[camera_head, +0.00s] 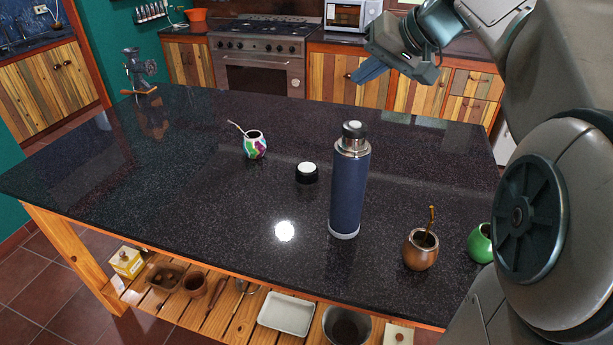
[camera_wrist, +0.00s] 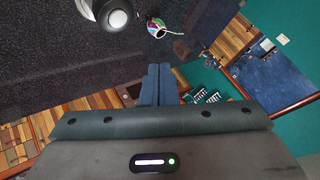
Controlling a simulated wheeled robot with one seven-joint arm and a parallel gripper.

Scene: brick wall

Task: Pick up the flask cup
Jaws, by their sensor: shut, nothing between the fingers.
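The flask cup (camera_head: 307,173) is a short black cup with a white top. It sits on the dark speckled table (camera_head: 190,190), left of the tall blue flask (camera_head: 349,190), which stands upright with a steel neck and black stopper. My gripper (camera_head: 369,70) is shut and empty, raised above the table's far side, well apart from the cup. Its closed fingers also show in the wrist view (camera_wrist: 158,84).
A colourful mate gourd with a straw (camera_head: 255,146) stands behind and left of the cup. A brown mate gourd (camera_head: 421,250) and a green one (camera_head: 481,243) stand at the right front. The table's left part is mostly clear. A stove (camera_head: 262,55) stands behind.

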